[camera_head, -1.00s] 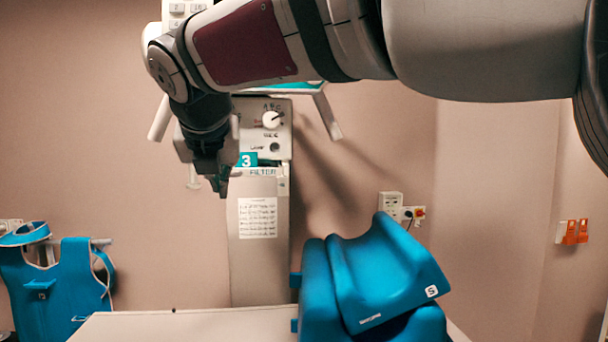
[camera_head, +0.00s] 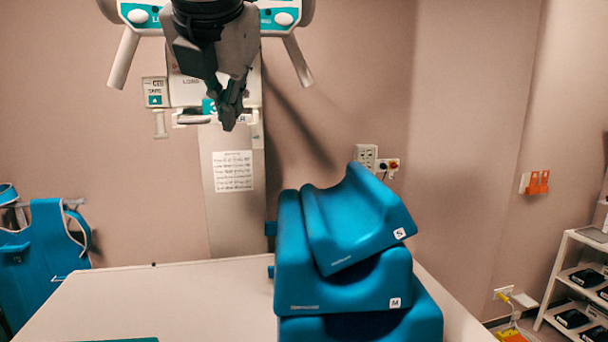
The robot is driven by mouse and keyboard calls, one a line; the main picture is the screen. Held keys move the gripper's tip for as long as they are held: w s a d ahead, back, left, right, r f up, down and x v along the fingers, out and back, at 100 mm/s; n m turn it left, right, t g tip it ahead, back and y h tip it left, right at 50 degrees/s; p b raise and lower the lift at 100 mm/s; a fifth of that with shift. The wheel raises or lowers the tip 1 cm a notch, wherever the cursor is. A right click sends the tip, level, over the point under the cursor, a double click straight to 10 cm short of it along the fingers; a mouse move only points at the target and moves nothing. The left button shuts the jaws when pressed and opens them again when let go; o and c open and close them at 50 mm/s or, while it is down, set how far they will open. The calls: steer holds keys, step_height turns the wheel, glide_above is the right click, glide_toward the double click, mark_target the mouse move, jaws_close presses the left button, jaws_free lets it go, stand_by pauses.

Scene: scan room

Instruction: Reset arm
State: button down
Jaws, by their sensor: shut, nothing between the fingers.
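My gripper (camera_head: 229,122) hangs from the top of the head view, pointing down. Its fingers are together with nothing between them. It is in front of the upright machine column (camera_head: 222,215) and covers part of the panel there. It is well above the table and touches nothing that I can see. The rest of my arm is out of view above.
A pale table (camera_head: 180,292) fills the lower middle. Blue stacked cushions (camera_head: 342,270), marked S and M, stand on its right part. A blue apron (camera_head: 45,250) hangs at left. A white shelf (camera_head: 565,280) stands at right. The table's left part is mostly clear.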

steer(key=s+d+f+m+g+h, duration=0.1)
steer(key=d+f+m, duration=0.2)
steer(key=d+m, duration=0.3)
steer(key=s+d+f+m, duration=0.2)
steer(key=d+f+m, duration=0.2)
steer(key=d, duration=0.4)
steer(key=s+d+f+m+g, duration=0.2)
steer(key=s+d+f+m, duration=1.2)
steer(key=m, duration=0.9)
step_height(320, 180, down, 4)
steer(key=shift+d+r+g, duration=0.25)
steer(key=shift+d+g, duration=0.05)
steer(key=shift+d, duration=0.65)
